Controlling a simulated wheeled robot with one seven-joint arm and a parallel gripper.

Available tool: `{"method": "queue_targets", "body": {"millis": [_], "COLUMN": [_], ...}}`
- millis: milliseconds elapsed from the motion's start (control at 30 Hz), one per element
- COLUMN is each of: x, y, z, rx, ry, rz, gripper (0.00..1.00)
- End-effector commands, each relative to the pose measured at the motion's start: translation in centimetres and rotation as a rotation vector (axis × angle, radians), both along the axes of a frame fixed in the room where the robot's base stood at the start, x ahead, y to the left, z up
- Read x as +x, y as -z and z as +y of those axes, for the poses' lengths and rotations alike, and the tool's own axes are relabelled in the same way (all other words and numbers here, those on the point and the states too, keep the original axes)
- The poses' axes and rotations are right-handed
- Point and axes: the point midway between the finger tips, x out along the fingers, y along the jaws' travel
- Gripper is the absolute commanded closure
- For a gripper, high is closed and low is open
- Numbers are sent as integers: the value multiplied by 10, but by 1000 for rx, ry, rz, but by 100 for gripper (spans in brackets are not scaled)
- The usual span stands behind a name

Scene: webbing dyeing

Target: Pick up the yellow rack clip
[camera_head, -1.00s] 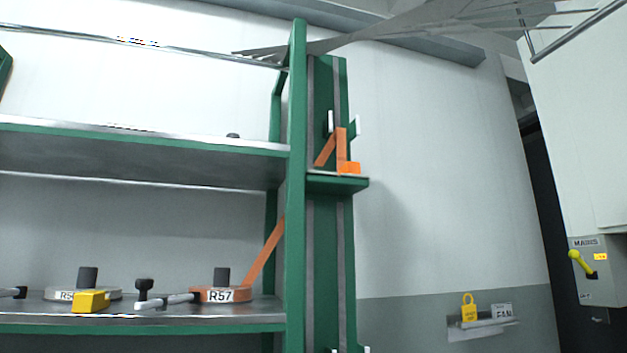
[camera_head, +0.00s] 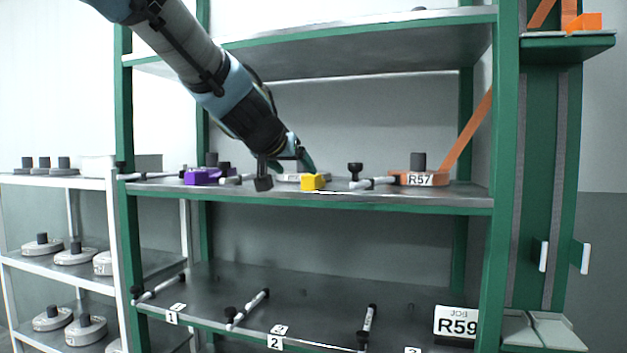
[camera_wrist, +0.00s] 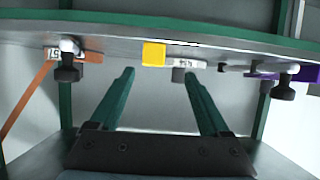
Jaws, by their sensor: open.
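In the head view my gripper (camera_head: 305,160) reaches down from the upper left to just above and behind the clip. I cannot tell whether a finger touches it.
To the right stand a black-knobbed rod (camera_head: 355,171) and the orange R57 puck (camera_head: 418,177). The lower shelf (camera_head: 300,290) holds several rods and number cards.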

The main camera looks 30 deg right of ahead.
Motion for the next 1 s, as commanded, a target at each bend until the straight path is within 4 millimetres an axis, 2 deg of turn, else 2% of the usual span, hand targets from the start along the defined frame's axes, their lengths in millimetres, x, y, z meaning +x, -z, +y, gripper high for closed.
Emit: {"method": "queue_targets", "body": {"millis": [33,100,400,567,800,1000], "x": [-2,1,30,37,60,70], "y": [-8,-10,8,11,22,26], "z": [-6,-13,-40,-46,-68,-78], "rx": [-9,-15,-13,-13,-14,-13], "ry": [8,12,12,11,10,10], "rz": [-15,-23,-22,-22,-20,-22], "gripper": [20,20,20,20,20,20]}}
